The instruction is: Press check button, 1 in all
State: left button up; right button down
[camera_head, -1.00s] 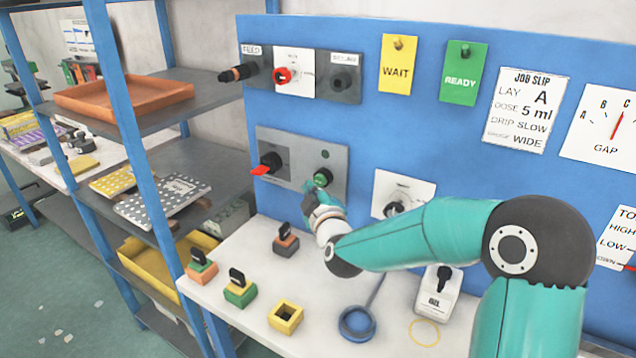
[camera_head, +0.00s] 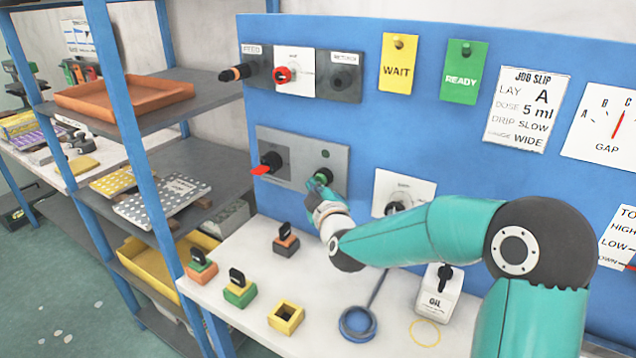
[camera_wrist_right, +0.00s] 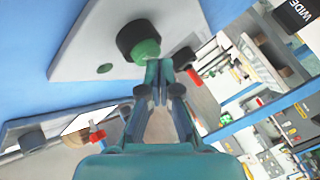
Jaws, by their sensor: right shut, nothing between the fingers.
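The check button looks to be the green-capped round button (camera_head: 324,175) with a dark collar on a grey panel (camera_head: 338,158) of the blue board. My right gripper (camera_head: 316,186) is at this button, its fingers shut and empty. In the right wrist view the green button (camera_wrist_right: 146,50) stands just beyond the shut fingertips (camera_wrist_right: 158,64). The fingertips look to touch or nearly touch the green cap's edge; I cannot tell whether it is pressed in. My left gripper is not in view.
A red-handled black knob (camera_head: 270,162) sits left of the button on the same panel. A grey shelf rack (camera_head: 180,150) stands at left.

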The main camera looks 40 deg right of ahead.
jog(key=shift+w+d, duration=0.15)
jog(key=shift+d, duration=0.25)
dwell(0.3)
jog(key=shift+s+a, duration=0.2)
jog(key=shift+a, duration=0.25)
jog(key=shift+s+a, duration=0.2)
jog(key=shift+a, duration=0.25)
jog(key=shift+s+a, duration=0.3)
jog(key=shift+a, duration=0.5)
jog(key=shift+s+a, duration=0.35)
jog(key=shift+a, duration=0.4)
jog(key=shift+s+a, duration=0.3)
jog(key=shift+a, duration=0.5)
